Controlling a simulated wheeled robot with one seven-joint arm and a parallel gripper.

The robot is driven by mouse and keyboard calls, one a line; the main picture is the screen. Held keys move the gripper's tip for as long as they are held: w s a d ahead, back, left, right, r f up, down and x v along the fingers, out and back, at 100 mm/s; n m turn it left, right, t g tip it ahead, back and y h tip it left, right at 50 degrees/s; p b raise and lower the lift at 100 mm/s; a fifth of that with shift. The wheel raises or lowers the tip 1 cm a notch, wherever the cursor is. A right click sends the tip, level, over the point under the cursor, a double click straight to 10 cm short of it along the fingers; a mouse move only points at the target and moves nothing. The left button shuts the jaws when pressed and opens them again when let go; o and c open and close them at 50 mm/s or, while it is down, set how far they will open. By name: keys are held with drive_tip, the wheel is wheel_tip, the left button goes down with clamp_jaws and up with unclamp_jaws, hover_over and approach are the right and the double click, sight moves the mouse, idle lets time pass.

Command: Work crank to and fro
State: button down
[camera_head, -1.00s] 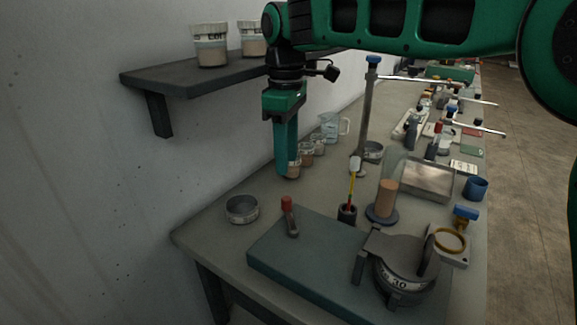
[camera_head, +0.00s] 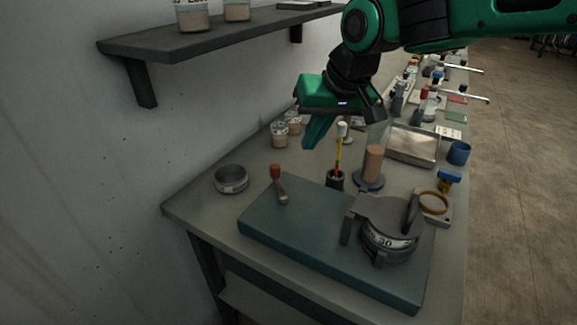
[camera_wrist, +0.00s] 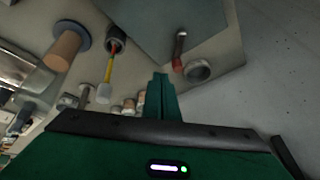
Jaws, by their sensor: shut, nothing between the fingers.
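The crank is a short metal arm with a red knob (camera_head: 277,178) at the left corner of a flat teal base plate (camera_head: 300,250). A dark grey device with a numbered dial (camera_head: 385,240) stands on the same plate at the right. My gripper (camera_head: 318,132) is above the bench, behind and to the right of the crank, apart from it. Its green fingers are together and empty. In the wrist view my fingertips (camera_wrist: 161,76) point toward the red knob (camera_wrist: 177,63), with a gap between them.
A round metal dish (camera_head: 231,179) lies left of the plate. A dark cup with a yellow-and-red tool (camera_head: 336,178) and a brown cylinder on a blue base (camera_head: 372,165) stand behind it. A wall shelf (camera_head: 190,45) hangs at the upper left.

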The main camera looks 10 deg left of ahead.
drive_tip(key=s+d+f+m+t+y, duration=0.1)
drive_tip(key=s+d+m, duration=0.2)
drive_tip(key=m, duration=0.2)
approach(279, 180)
drive_tip(key=shift+t+y, duration=0.3)
drive_tip(key=w+d+f, duration=0.1)
drive_tip(key=w+f, duration=0.1)
drive_tip(key=w+d+f, duration=0.1)
drive_tip(key=f, duration=0.1)
drive_tip(key=shift+d, duration=0.35)
drive_tip(key=shift+w+a+r, duration=0.1)
drive_tip(key=shift+a, duration=1.15)
drive_tip(key=shift+w+a, duration=0.15)
drive_tip(key=shift+a, duration=0.55)
